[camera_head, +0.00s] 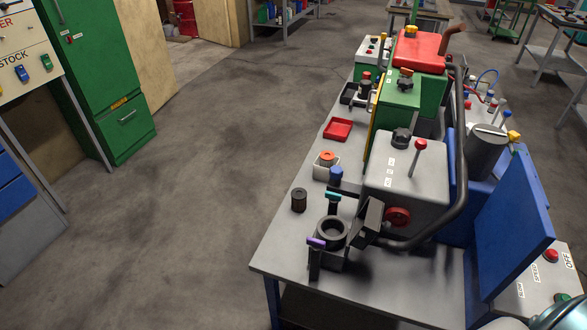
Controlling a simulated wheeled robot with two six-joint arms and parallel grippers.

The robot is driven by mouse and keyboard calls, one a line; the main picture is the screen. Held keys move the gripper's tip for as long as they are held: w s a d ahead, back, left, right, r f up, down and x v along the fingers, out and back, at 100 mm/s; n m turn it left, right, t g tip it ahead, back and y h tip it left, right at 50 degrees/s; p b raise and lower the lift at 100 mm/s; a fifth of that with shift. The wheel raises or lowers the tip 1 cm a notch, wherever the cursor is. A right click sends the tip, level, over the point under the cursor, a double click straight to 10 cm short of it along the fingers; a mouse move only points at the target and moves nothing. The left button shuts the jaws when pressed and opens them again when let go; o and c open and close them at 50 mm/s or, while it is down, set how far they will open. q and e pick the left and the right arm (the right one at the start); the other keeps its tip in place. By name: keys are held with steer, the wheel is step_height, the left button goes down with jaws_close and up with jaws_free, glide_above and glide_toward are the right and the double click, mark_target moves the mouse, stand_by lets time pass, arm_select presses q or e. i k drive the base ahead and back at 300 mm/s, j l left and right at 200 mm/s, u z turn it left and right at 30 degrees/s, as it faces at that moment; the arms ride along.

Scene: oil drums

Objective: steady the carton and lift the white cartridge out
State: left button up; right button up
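I cannot clearly make out a carton or a white cartridge in the head view. Any white cartridge inside is too small to tell or hidden.
The grey workbench (290,255) carries a dark cylinder (299,200), a black ring fixture (332,233), a red tray (338,129) and a grey machine (405,185). A green cabinet (100,80) stands left. The floor (190,220) between is clear.

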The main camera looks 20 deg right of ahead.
mark_target(327, 157)
steer(key=i+j+u, duration=0.5)
steer(key=i+j, duration=0.95)
steer(key=i+l+z, duration=0.1)
steer(key=i+z, duration=0.8)
steer(key=i+j+z, duration=0.2)
steer(key=i+z, duration=0.2)
steer(key=i+j+z, duration=0.45)
steer(key=l, duration=0.1)
